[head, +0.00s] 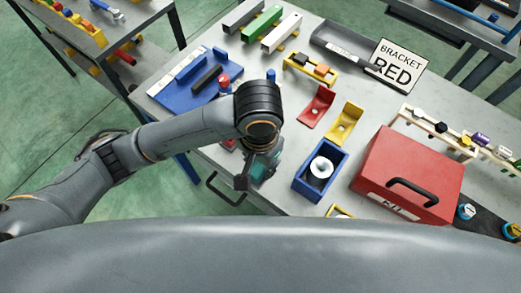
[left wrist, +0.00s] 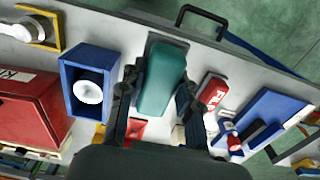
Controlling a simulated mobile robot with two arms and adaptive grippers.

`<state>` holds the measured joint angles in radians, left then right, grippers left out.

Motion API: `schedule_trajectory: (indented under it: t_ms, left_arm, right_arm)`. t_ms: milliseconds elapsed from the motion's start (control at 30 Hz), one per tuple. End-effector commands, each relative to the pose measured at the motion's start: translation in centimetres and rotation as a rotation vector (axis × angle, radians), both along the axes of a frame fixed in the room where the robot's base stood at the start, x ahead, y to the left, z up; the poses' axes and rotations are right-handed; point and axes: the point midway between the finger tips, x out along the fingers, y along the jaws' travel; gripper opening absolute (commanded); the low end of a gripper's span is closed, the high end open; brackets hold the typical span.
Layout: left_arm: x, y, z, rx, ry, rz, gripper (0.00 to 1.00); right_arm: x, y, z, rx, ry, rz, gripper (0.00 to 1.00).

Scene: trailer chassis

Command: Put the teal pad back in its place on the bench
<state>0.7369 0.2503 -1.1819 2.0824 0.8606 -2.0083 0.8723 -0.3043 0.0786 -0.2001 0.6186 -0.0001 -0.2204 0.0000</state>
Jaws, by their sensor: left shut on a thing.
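The teal pad (head: 263,168) is held by my left gripper (head: 257,177) over the front edge of the bench (head: 284,196), left of the blue box. In the left wrist view the teal pad (left wrist: 162,80) sits between the two dark fingers of my left gripper (left wrist: 157,100), which is shut on it. The pad's far end reaches toward the bench edge with the black handle. I cannot tell the pad's exact height above the bench. No empty place for the pad can be made out. My right gripper is in neither view.
A blue box (head: 311,184) with a white roll stands right of the gripper, and a red case (head: 422,165) stands beyond it. Red (head: 316,107) and yellow (head: 344,124) brackets lie behind. A blue tray (head: 175,93) is at the left. A red labelled block (left wrist: 214,90) is near the pad.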

Motion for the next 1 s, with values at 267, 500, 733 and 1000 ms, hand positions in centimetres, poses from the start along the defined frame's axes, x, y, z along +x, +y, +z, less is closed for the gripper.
schedule_trajectory:
  t_ms: [267,500,733,1000]
  left_arm:
    - [5.9,0.0,-4.1,0.003,0.002,0.002,0.08]
    - [7.9,-0.1,-6.7,-0.001,-0.001,-0.001,0.08]
    - [8.5,0.0,-8.8,0.002,0.001,0.000,0.08]
    - [8.6,0.0,-10.5,-0.002,-0.002,-0.001,0.08]
  right_arm:
    - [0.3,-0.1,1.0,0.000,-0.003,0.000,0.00]
    - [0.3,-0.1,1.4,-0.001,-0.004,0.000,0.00]
    - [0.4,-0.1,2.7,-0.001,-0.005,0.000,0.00]
    - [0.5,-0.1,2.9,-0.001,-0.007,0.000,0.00]
